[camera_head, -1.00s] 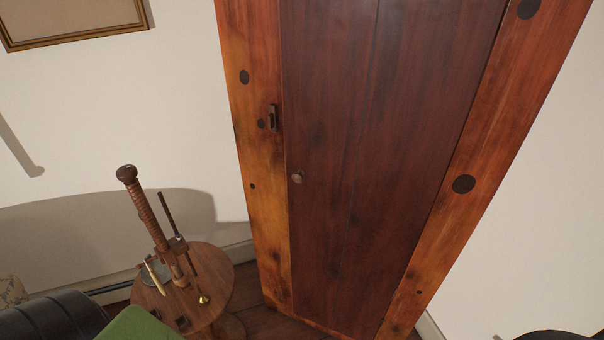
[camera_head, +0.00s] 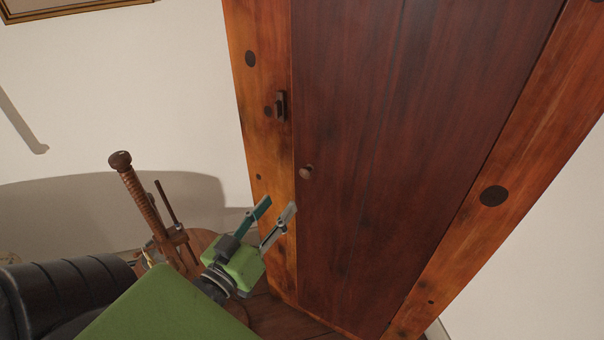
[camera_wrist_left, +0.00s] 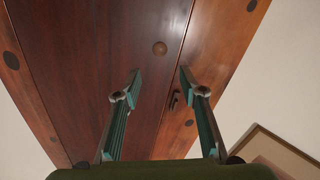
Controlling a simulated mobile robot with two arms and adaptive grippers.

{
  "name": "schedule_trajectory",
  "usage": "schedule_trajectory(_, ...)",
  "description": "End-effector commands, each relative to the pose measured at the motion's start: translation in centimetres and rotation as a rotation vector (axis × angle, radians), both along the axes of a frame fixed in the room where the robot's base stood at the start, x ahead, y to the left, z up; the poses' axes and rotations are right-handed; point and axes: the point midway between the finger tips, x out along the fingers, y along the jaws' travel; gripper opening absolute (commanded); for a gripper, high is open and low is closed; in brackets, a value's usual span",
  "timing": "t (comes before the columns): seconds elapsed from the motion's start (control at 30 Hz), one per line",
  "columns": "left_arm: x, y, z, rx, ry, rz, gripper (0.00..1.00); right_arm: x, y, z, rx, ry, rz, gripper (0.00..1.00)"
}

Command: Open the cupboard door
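The cupboard door (camera_head: 400,150) is a dark red-brown panel in a lighter orange-brown wooden frame, and it looks shut. A small round knob (camera_head: 306,172) sits at its left edge. A dark latch (camera_head: 281,105) is on the frame, up and left of the knob. My left gripper (camera_head: 279,208) is open and empty, below and left of the knob in the head view. In the left wrist view the knob (camera_wrist_left: 159,48) shows beyond and between the spread fingertips (camera_wrist_left: 160,75), apart from them. The latch (camera_wrist_left: 174,99) shows there too. My right gripper is not in view.
A small round wooden table (camera_head: 200,240) with a wooden screw-like stand (camera_head: 146,200) is left of the cupboard, close to my left arm. A picture frame (camera_head: 60,10) hangs on the wall at upper left. The space before the door's right part looks clear.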

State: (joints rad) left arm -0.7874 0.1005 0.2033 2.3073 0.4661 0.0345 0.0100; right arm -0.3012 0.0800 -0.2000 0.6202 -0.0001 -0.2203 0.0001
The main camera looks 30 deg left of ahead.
Motion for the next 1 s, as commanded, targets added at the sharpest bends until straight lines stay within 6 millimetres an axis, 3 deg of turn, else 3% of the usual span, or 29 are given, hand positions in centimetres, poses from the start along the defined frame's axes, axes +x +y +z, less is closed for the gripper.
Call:
schedule_trajectory(0.6, 9.9, 0.9, 0.1, 0.000, 0.001, 0.001, 0.38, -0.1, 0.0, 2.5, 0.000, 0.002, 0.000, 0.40)
schedule_trajectory(1.0, 11.6, 1.0, -0.1, 0.001, 0.002, 0.000, 0.38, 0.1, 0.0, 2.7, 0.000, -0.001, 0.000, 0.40)
